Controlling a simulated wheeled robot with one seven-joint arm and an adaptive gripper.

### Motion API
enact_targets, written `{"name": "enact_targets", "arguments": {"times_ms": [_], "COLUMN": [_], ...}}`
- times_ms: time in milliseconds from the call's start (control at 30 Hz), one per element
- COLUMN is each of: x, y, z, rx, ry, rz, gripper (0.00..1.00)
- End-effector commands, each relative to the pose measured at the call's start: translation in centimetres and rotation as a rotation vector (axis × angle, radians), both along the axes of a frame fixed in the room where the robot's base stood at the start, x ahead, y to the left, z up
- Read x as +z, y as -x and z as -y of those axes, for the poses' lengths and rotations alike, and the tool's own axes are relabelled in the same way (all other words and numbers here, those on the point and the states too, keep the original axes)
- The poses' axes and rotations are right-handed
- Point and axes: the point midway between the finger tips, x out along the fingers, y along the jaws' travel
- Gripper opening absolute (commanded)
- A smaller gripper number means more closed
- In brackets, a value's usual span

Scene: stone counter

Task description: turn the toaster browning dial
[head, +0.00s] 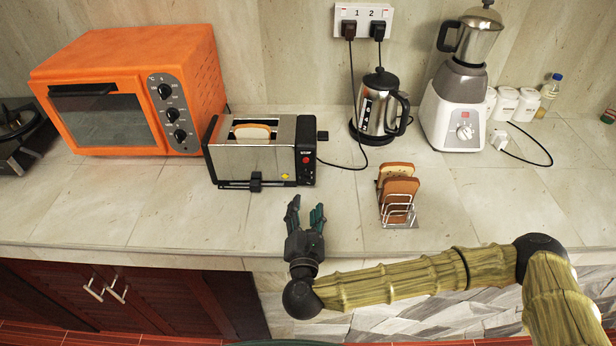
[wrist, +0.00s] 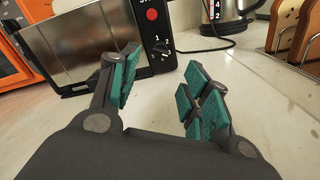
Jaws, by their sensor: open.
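The toaster (head: 232,164) is a steel and black box with a slice of bread in its top slot. Its black end panel has a red button and, below it, the browning dial (wrist: 160,47) with numbers around it in the wrist view. In the head view the dial is too small to make out clearly. My gripper (head: 305,213) is open and empty, over the counter's front part, in front of the toaster and apart from it. In the wrist view its teal-padded fingers (wrist: 163,84) are spread, with the dial beyond and between them.
An orange oven (head: 140,90) stands left of the toaster. A toast rack (head: 398,212) with bread slices stands to the right of my gripper. A kettle (head: 380,108) and a blender (head: 458,100) stand behind. The counter between gripper and toaster is clear.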

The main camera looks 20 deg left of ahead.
Motion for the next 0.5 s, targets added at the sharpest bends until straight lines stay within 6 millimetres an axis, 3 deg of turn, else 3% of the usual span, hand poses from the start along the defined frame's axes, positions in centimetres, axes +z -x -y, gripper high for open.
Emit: {"name": "enact_targets", "arguments": {"times_ms": [500], "x": [0.4], "y": [-7.5], "z": [-2.0], "rx": [-0.002], "ry": [0.000], "rz": [0.000], "gripper": [0.47]}}
